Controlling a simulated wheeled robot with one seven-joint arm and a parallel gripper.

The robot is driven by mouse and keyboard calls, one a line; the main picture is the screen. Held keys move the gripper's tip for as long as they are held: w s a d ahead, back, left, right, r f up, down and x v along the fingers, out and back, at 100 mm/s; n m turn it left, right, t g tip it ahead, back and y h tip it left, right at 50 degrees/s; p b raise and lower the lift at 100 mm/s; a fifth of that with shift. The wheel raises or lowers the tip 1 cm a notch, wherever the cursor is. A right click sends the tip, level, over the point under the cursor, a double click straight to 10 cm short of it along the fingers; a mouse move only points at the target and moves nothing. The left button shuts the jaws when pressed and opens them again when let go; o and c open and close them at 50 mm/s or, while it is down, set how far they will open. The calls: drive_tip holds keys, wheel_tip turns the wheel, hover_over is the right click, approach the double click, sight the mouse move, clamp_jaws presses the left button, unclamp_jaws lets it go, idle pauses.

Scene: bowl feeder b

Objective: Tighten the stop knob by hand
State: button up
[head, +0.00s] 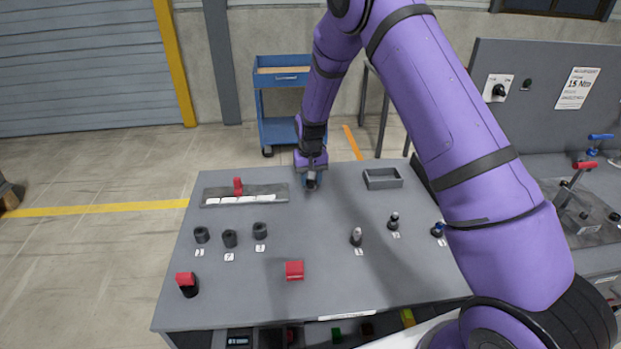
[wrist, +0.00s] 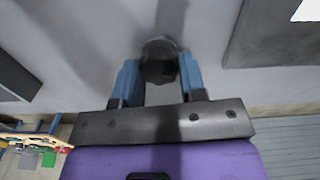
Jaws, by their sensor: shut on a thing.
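My gripper (head: 311,176) points down at the back of the grey bench, right of the slotted plate. In the wrist view, its two blue fingers (wrist: 160,78) stand on either side of a dark round knob (wrist: 160,48) and are shut on it. I take this to be the stop knob; no label on it shows. In the head view its dark form shows only partly below my gripper, and its base and thread are hidden. I cannot tell how tight it is.
A slotted metal plate (head: 215,200) with a red pointer (head: 238,186) lies left of my gripper. A shallow grey tray (head: 383,179) is to the right. Black cylinders, small pegs and a red block (head: 294,271) stand nearer. A blue cart (head: 283,130) is behind the bench.

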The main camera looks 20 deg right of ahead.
drive_tip(key=shift+m, duration=0.3)
drive_tip(key=o, duration=0.9)
drive_tip(key=shift+o, duration=0.2)
drive_tip(key=shift+r, duration=0.1)
wheel_tip(320, 180, up, 11)
drive_tip(key=shift+f, duration=0.2)
